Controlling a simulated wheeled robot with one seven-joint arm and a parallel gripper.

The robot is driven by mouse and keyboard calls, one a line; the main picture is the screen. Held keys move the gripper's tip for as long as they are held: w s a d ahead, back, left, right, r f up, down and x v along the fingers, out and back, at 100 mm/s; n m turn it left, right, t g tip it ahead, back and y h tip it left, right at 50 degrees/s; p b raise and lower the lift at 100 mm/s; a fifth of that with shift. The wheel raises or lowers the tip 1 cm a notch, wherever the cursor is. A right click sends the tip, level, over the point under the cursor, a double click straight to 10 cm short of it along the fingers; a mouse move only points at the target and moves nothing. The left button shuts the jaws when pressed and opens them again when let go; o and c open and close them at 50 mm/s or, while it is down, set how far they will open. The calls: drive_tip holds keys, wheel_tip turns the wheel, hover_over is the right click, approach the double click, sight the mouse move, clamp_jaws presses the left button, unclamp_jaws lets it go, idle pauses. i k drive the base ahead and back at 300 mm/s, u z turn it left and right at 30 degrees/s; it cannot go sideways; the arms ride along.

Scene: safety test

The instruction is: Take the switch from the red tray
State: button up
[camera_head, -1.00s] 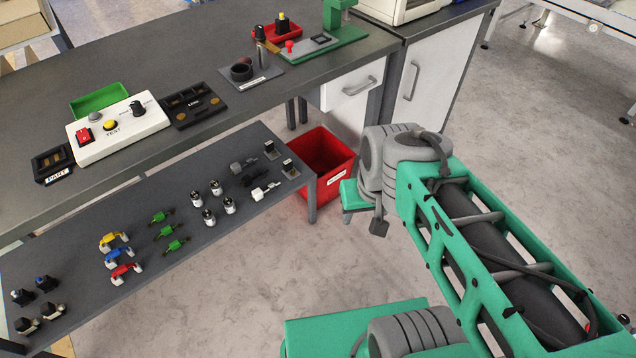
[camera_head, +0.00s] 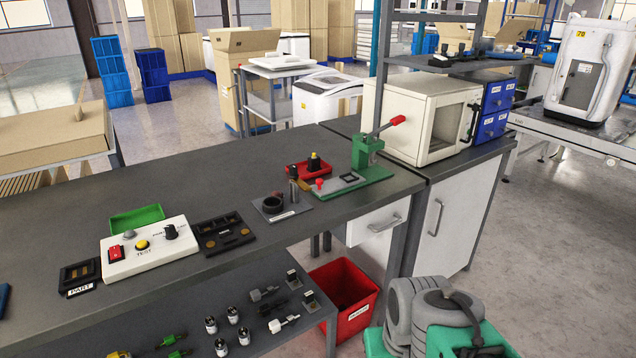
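The press base and a dark upright post with a reddish top (camera_head: 293,184) are close in front of the tray. My arm shows only at the lower right, with grey joints and green links, well away from the tray. My gripper is not visible, so its state does not show.
The green lever press (camera_head: 368,158) with a red handle stands just right of the tray. A white test box (camera_head: 150,251), a green tray (camera_head: 137,218) and black fixtures are on the left. A red bin (camera_head: 350,308) stands below. A white oven-like cabinet (camera_head: 420,115) is at the back right.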

sight(314, 163)
drive_tip(key=z, duration=1.15)
drive_tip(key=i, duration=0.8)
drive_tip(key=u, duration=1.55)
